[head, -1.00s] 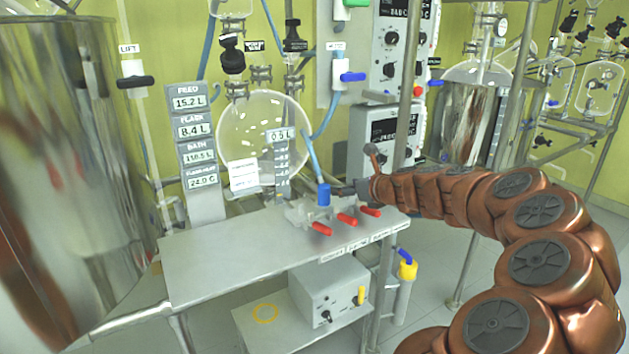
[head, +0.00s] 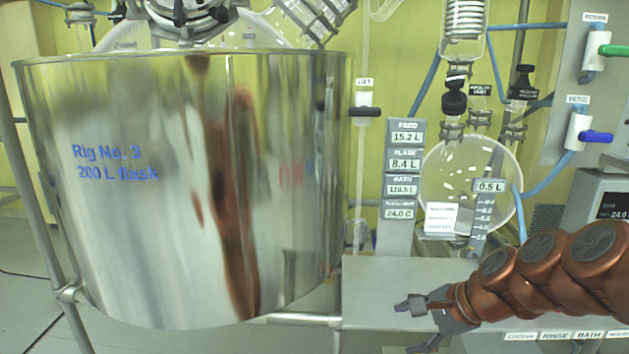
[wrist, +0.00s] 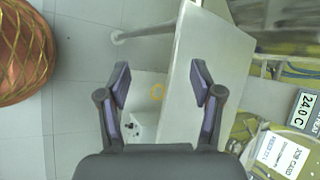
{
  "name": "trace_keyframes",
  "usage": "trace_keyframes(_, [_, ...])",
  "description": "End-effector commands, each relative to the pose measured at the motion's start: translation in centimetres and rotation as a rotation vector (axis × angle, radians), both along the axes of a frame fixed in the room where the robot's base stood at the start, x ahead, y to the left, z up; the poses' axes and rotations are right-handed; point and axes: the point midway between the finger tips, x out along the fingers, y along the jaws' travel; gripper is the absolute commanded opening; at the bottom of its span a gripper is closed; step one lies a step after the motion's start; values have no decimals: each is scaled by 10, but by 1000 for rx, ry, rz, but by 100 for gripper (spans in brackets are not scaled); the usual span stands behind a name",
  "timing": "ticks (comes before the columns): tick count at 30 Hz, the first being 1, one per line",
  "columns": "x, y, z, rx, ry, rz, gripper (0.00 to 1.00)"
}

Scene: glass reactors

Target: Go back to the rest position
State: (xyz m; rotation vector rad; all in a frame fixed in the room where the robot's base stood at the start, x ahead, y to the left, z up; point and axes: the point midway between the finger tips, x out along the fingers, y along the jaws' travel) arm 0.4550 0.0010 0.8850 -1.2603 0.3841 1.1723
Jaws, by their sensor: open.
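My gripper (head: 418,325) is open and empty at the end of my copper-coloured arm. In the head view it hangs over the left part of the grey metal bench (head: 375,285), with its fingers pointing left. In the wrist view the two fingers of my gripper (wrist: 160,80) are spread apart with nothing between them. Beyond them lie the bench top (wrist: 215,60) and the floor.
A large shiny steel vessel (head: 130,240) marked "Rig No. 3" stands left of my gripper. A display stack (head: 402,240) and a round glass flask (head: 465,180) stand behind the bench. Valves with green (head: 612,50) and blue (head: 596,136) handles are at right.

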Motion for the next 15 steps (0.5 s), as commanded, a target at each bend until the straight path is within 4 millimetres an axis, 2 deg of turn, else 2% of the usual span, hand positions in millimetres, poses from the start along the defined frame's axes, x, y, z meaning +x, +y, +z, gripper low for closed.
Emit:
trace_keyframes(1, [-25, 18, -9, -78, 13, 135, 66])
trace_keyframes(3, [-63, 33, -25, -183, 36, 329, 66])
trace_keyframes(6, [-117, 41, -43, -316, 74, 594, 66])
trace_keyframes(9, [-164, 38, -58, -410, 123, 818, 66])
trace_keyframes(15, [-235, 17, -71, -522, 213, 1151, 66])
